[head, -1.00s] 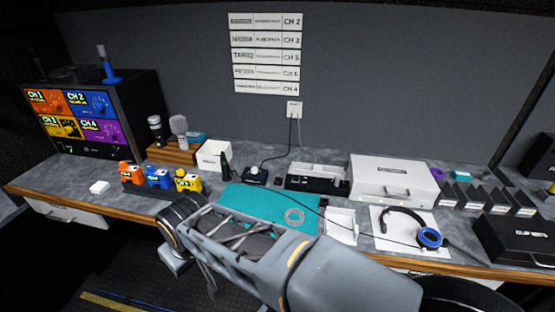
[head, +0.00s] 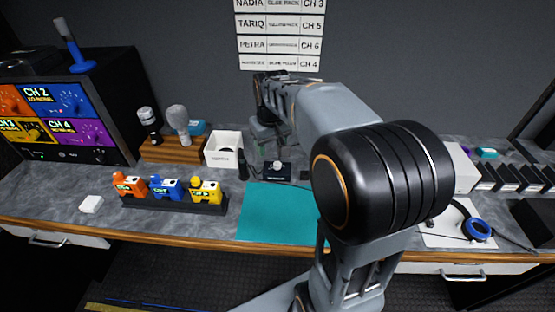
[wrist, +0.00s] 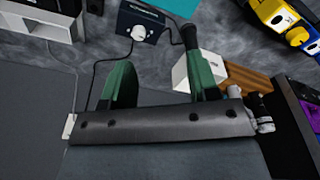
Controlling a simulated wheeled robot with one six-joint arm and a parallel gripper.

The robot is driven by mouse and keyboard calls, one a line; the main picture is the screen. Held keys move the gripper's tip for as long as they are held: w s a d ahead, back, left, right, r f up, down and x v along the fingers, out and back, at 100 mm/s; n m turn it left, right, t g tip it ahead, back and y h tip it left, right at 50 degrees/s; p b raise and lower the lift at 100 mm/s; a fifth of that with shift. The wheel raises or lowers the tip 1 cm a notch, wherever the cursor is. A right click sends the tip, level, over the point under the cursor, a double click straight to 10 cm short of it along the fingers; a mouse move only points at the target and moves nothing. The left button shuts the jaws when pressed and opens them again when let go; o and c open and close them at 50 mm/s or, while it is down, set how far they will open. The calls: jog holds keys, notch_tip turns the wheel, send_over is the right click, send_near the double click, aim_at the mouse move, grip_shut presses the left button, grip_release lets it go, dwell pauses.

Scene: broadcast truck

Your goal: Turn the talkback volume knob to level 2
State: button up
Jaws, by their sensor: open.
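The talkback volume knob is a small white knob (head: 277,165) on a dark box (head: 284,176) at the back of the counter, behind the teal mat. In the wrist view the knob (wrist: 138,33) shows on top of the dark blue box (wrist: 150,16), with a cable on each side. My gripper (head: 268,138) is above and behind the box in the head view, near the back wall. In the wrist view my gripper (wrist: 160,65) has its two green fingers apart, with nothing between them. The knob lies beyond the fingertips, untouched. Its level marks are too small to read.
A white open box (head: 223,150) and a black handheld device (head: 242,165) stand left of the knob box. A wooden stand (head: 174,149) holds microphones. Coloured packs sit in a black rack (head: 175,205). The teal mat (head: 275,214) is bare where visible. The wall is close behind my gripper.

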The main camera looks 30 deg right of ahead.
jog(key=g, duration=0.1)
send_over(277, 163)
jog(key=s, duration=0.1)
jog(key=f, duration=0.6)
jog(key=f+p, duration=0.1)
jog(key=f, duration=0.9)
jog(key=shift+w, duration=0.4)
jog(key=shift+r, duration=0.1)
jog(key=c, duration=0.9)
